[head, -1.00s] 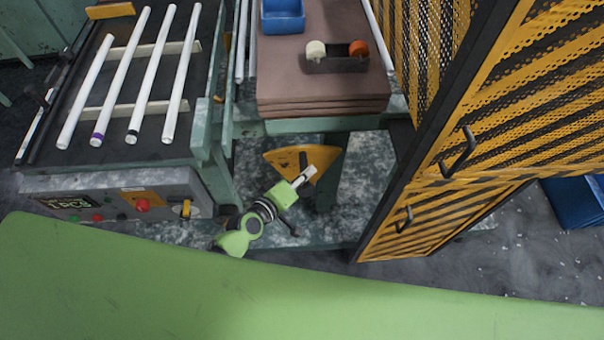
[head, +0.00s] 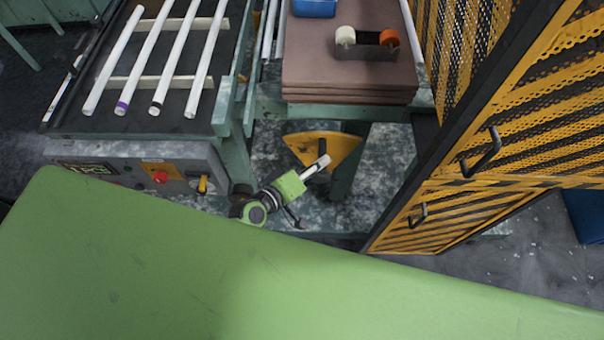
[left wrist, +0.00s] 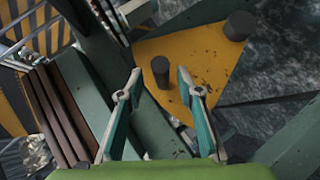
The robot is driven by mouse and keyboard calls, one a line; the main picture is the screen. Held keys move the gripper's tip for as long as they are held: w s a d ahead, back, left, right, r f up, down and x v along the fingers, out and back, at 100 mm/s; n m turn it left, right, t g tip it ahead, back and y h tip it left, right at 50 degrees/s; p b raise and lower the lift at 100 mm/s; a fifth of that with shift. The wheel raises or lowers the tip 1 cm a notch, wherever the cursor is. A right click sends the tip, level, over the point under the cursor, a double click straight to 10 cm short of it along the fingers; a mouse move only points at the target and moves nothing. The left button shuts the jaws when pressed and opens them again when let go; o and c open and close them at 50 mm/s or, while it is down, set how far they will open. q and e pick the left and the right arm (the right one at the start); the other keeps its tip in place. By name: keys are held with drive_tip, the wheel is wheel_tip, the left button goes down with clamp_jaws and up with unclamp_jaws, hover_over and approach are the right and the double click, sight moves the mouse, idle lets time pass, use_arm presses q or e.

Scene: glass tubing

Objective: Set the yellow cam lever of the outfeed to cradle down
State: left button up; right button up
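The yellow cam lever (head: 340,145) shows in the head view as a fan-shaped yellow plate below the bench with the brown boards. In the left wrist view the yellow plate (left wrist: 196,52) carries two dark round pegs. My left gripper (head: 324,161) is in front of the plate and partly hides it. In the left wrist view the left gripper (left wrist: 160,74) is open, and the nearer peg (left wrist: 160,72) appears between its fingertips. I cannot tell whether the fingers straddle the peg or stop short of it. My right gripper is in neither view.
A green bench leg (head: 349,165) stands close to the plate. A yellow-and-black mesh guard (head: 500,150) rises on the right. A control console (head: 135,160) and a rack with white tubes (head: 165,60) are on the left. Brown boards (head: 350,75) lie above.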

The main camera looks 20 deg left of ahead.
use_arm(q)
drive_tip(key=v, duration=0.8)
drive_tip(key=shift+s+r, duration=0.2)
drive_tip(key=s+a+f+m+g+y+b, duration=0.1)
drive_tip(key=s+a+f+m+g, duration=0.2)
drive_tip(key=f, duration=0.7)
drive_tip(key=s+a+f+g+y+b, duration=0.1)
drive_tip(key=s+a+f+y, duration=0.1)
drive_tip(key=s+f, duration=0.5)
drive_tip(key=s+a+f+m+g+y, duration=0.1)
drive_tip(key=s+a+f+m+g, duration=0.15)
drive_tip(key=f, duration=0.95)
drive_tip(key=s+a+f+m+g+y+b, duration=0.1)
drive_tip(key=s+a+f+m+g, duration=0.1)
drive_tip(key=s+f, duration=0.4)
drive_tip(key=s+a+f+m+g+y, duration=0.1)
drive_tip(key=s+f, duration=0.6)
drive_tip(key=s, duration=0.8)
drive_tip(key=shift+a+f+m+g+b, duration=0.2)
drive_tip(key=shift+a+m+g+b, duration=0.3)
drive_tip(key=shift+m+g, duration=0.4)
drive_tip(key=shift+s, duration=0.1)
